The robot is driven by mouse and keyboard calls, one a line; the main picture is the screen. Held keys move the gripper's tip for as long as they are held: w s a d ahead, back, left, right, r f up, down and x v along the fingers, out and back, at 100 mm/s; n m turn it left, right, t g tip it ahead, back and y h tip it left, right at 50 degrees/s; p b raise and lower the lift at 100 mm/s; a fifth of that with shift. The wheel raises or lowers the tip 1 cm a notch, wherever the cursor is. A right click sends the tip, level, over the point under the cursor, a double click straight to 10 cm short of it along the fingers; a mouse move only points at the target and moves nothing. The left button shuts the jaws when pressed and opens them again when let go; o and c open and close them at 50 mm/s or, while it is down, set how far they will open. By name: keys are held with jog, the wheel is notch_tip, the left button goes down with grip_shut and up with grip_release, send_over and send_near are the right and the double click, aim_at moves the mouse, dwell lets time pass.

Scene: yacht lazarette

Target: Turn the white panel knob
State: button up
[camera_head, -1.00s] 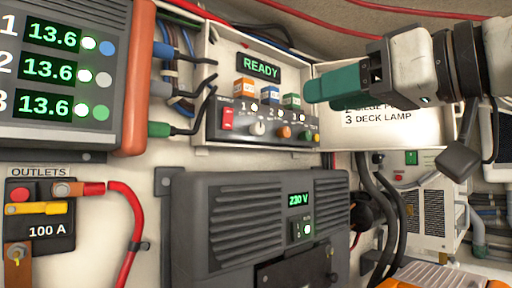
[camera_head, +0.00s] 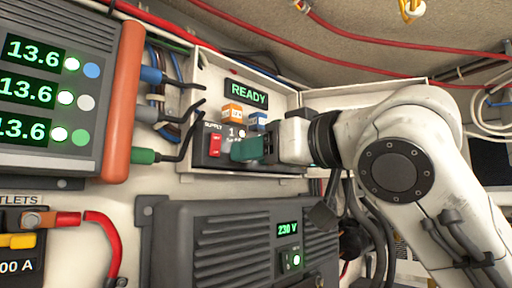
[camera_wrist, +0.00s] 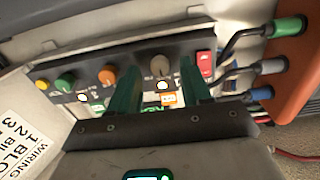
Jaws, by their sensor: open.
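The white panel knob (camera_wrist: 160,66) sits on the dark control strip in the wrist view, between the red switch and the orange knob. My gripper (camera_wrist: 160,68) is open, with one teal finger on each side of the white knob. Gaps show between the knob and both fingers, and I cannot tell any contact. In the head view my gripper (camera_head: 240,150) reaches in from the right to the panel, just right of the red switch (camera_head: 215,140). There its fingers hide most of the white knob and the other knobs.
The orange knob (camera_wrist: 107,75), green knob (camera_wrist: 63,83) and yellow knob (camera_wrist: 42,84) line the same strip beside one finger. Cable plugs (camera_head: 150,75) and their leads hang left of the box. The 230 V unit (camera_head: 235,240) juts out below. A READY display (camera_head: 247,94) is lit above.

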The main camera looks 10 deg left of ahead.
jog(key=shift+w+a, duration=0.2)
jog(key=shift+a, duration=0.1)
jog(key=shift+c, duration=0.3)
grip_shut()
